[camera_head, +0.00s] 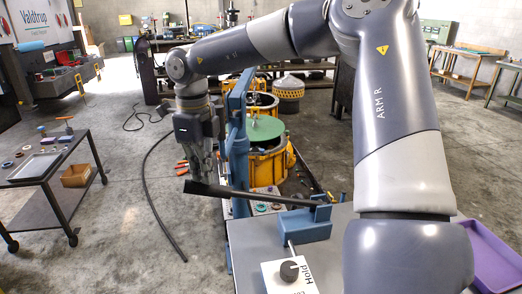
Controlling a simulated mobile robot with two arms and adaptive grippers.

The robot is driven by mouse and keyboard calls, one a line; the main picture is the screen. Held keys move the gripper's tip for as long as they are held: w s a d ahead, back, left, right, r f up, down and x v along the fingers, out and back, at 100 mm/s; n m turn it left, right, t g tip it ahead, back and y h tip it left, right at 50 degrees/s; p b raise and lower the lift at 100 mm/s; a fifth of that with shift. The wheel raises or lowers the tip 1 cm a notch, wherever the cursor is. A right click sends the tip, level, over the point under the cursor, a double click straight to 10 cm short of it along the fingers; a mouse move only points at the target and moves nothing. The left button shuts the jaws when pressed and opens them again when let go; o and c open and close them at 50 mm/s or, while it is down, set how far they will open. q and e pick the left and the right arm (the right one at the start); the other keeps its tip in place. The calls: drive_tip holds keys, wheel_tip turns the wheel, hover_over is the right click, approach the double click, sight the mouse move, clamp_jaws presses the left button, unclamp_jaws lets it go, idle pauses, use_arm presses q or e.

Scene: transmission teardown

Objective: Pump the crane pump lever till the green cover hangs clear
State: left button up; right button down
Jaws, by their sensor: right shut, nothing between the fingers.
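The pump lever (250,196) is a long black bar that runs left, nearly level, from the blue pump base (306,226). My right gripper (206,178) points down at the lever's free left end, shut with nothing between its fingers. I cannot tell whether the fingers touch the lever. The green cover (266,129) is a round disc at the top of a yellow housing (268,168), behind the blue crane post (237,135). I cannot tell whether a gap lies under the cover. My left gripper is out of view.
A white panel with a dark knob marked "Hold" (290,271) is in front of the pump base. A purple tray (492,255) is at the right. A dark cart (45,168) stands at the left. A black hose (148,190) lies on open floor.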

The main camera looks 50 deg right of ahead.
use_arm(q)
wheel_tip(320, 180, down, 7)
drive_tip(key=b, duration=0.6)
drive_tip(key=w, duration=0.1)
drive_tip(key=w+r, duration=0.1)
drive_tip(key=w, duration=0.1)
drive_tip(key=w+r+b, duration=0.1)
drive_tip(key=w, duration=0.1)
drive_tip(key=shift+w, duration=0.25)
use_arm(e)
wheel_tip(320, 180, down, 10)
drive_tip(key=w+a, duration=0.1)
drive_tip(key=shift+a+f, duration=0.15)
drive_tip(key=shift+a, duration=0.15)
